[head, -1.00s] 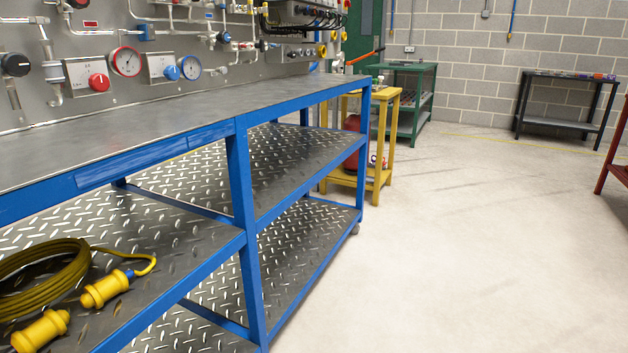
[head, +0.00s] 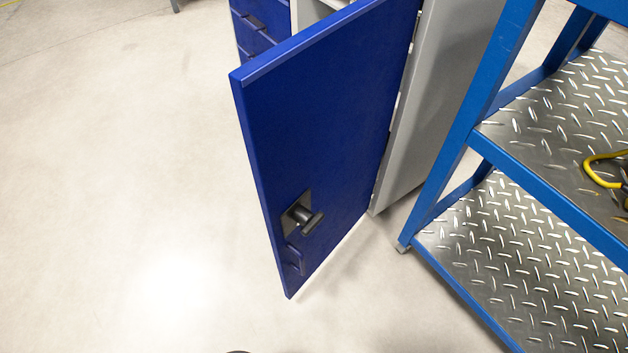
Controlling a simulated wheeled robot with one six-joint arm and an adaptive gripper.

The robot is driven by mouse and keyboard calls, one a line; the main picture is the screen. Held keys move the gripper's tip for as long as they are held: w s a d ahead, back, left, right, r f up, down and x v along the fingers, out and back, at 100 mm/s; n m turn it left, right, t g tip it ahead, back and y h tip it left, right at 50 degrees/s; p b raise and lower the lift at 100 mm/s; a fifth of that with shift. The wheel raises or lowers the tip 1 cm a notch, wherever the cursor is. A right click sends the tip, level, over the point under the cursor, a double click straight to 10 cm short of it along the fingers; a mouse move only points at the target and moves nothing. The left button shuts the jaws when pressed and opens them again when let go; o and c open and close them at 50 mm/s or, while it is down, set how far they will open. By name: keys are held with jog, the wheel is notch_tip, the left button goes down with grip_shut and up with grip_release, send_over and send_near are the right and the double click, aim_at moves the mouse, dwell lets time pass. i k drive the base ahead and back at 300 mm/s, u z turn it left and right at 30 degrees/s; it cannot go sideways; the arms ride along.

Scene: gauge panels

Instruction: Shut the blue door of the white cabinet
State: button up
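The blue door (head: 325,120) stands swung wide open in the middle of the head view. Its outer face is toward me, with a black handle (head: 305,215) in a recessed plate low on it and a small blue pull below. The door's hinge side meets the white cabinet (head: 440,95), whose grey-white side panel shows to its right. Blue drawers (head: 258,25) show behind the door at the upper left. Most of the cabinet's inside is hidden by the door. My gripper is not in view.
A blue-framed workbench (head: 455,145) with diamond-plate shelves (head: 520,270) stands close at the right of the cabinet. A yellow cable (head: 600,170) lies on its upper visible shelf. The pale floor (head: 120,180) to the left of the door is clear.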

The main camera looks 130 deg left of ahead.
aim_at(315, 109)
jog(key=u, duration=3.95)
jog(key=i, duration=0.5)
jog(key=z, duration=0.65)
jog(key=k, duration=1.5)
jog(key=u, duration=0.85)
jog(key=i, duration=0.5)
jog(key=u, duration=0.05)
